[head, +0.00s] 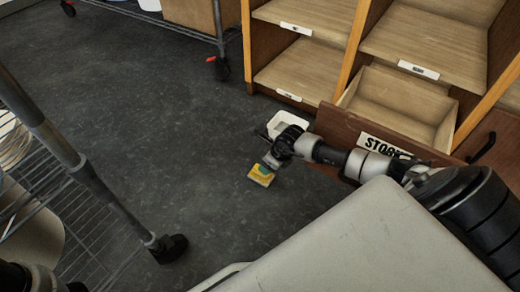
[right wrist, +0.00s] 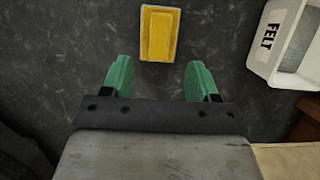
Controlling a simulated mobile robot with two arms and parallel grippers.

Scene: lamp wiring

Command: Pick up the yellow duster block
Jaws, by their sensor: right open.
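The yellow duster block (head: 258,178) lies on the dark floor in the head view, just below my right gripper (head: 268,165). In the right wrist view the block (right wrist: 160,33) is a yellow rectangle with a raised middle. It lies ahead of the green fingertips of my right gripper (right wrist: 159,75), in line with the gap between them. My left gripper does not show in either view.
A white bin (right wrist: 268,66) labelled FELT stands right of the block; it also shows in the head view (head: 290,118). A wooden shelf unit with an open drawer (head: 340,135) is at the right. A wire rack (head: 50,140) stands at the left. Floor left of the block is clear.

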